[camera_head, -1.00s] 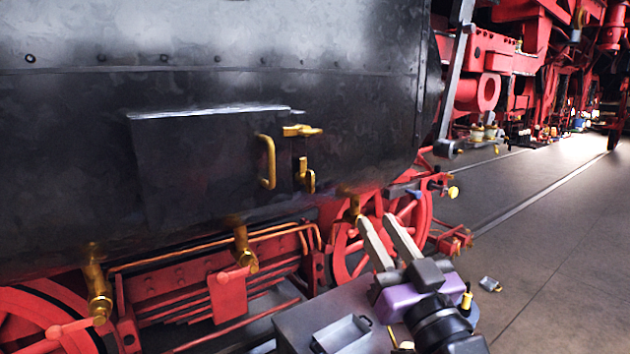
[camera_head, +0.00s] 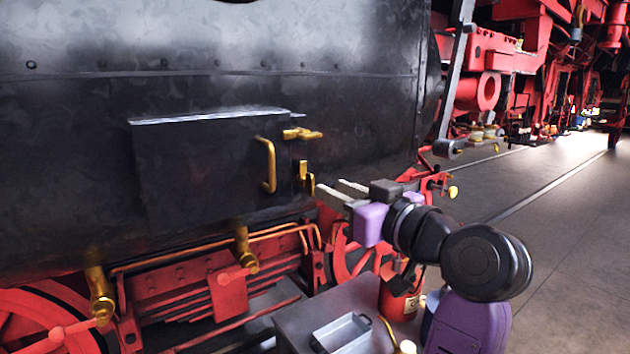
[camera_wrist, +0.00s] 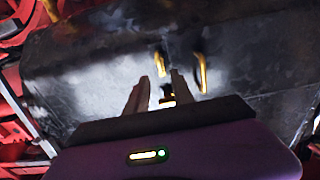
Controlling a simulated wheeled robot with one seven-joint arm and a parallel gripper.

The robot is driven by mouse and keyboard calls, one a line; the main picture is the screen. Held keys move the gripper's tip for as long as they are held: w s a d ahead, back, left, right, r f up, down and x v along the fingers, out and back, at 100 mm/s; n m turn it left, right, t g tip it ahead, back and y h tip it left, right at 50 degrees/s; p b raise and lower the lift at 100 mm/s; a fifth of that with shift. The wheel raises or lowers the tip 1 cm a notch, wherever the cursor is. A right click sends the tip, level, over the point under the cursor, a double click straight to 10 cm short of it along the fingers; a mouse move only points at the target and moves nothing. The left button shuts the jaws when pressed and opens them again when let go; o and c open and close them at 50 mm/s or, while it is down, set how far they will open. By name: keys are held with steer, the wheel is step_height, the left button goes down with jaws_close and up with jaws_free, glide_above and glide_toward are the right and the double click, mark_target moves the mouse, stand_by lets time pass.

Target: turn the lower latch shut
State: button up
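The lower latch (camera_head: 307,178) is a small brass lever on the dark box beside its door, hanging roughly upright with its end down. In the wrist view it appears as a brass piece (camera_wrist: 160,62) just beyond my fingertips. The upper latch (camera_head: 302,133) is brass and lies level above it. The door (camera_head: 195,160) is a flat dark panel with a brass handle (camera_head: 268,165), standing against the box. My gripper (camera_head: 330,186) is open and empty, its fingers pointing left just right of the lower latch. I cannot tell whether they touch it.
Brass pipe ends (camera_head: 243,250) and red running gear (camera_head: 230,290) lie below the box. A grey tray (camera_head: 343,332) sits on the surface at the bottom. A red canister (camera_head: 397,300) stands below my arm. Open floor (camera_head: 560,230) lies at right.

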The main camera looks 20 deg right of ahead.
mark_target(313, 181)
steer(key=p+x, duration=0.1)
steer(key=x, duration=0.5)
steer(key=shift+w+a, duration=0.1)
steer(key=shift+w, duration=0.25)
jaws_close()
